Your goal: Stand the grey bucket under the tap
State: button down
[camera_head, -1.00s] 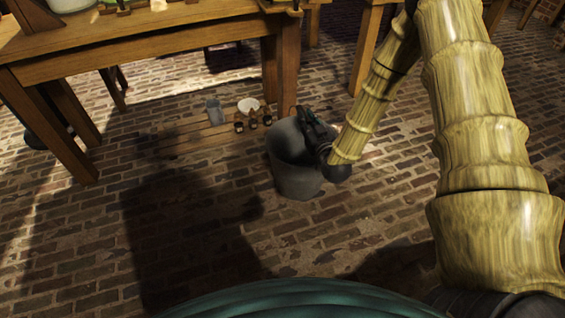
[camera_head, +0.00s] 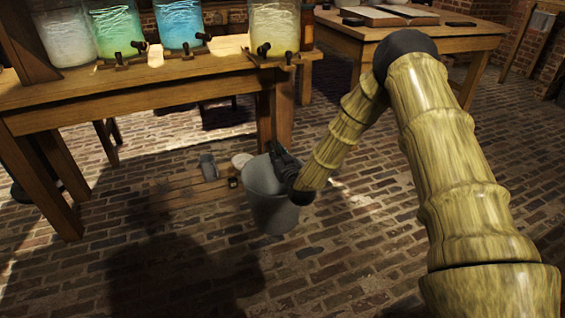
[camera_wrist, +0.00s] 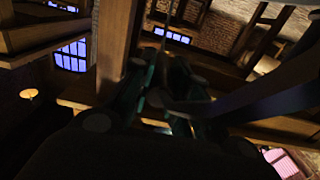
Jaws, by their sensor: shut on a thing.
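The grey bucket (camera_head: 272,207) is upright near the right front leg of the jar table in the head view. My gripper (camera_head: 284,160) is shut on the right side of its rim. I cannot tell whether its base touches the floor. Several glass jars with dark taps stand along the table; the rightmost, yellowish jar (camera_head: 273,26) has a tap (camera_head: 264,50) near the front edge, above and behind the bucket. The gripper fingers (camera_wrist: 165,90) show dark in the wrist view, where I cannot make out the bucket clearly.
The jar table (camera_head: 150,95) has thick legs. A low plank board (camera_head: 180,190) on the floor carries a grey cup (camera_head: 208,167), a white bowl (camera_head: 242,160) and a small dark jar (camera_head: 233,182), partly behind the bucket. Brick floor (camera_head: 350,270) is clear in front.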

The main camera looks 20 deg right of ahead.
jog(key=shift+w+a, duration=0.1)
jog(key=shift+w, duration=0.5)
jog(key=shift+f+b, duration=1.25)
jog(key=shift+f, duration=0.5)
jog(key=c, duration=1.4)
grip_release()
jog(key=shift+s+f, duration=0.1)
jog(key=shift+o, duration=0.2)
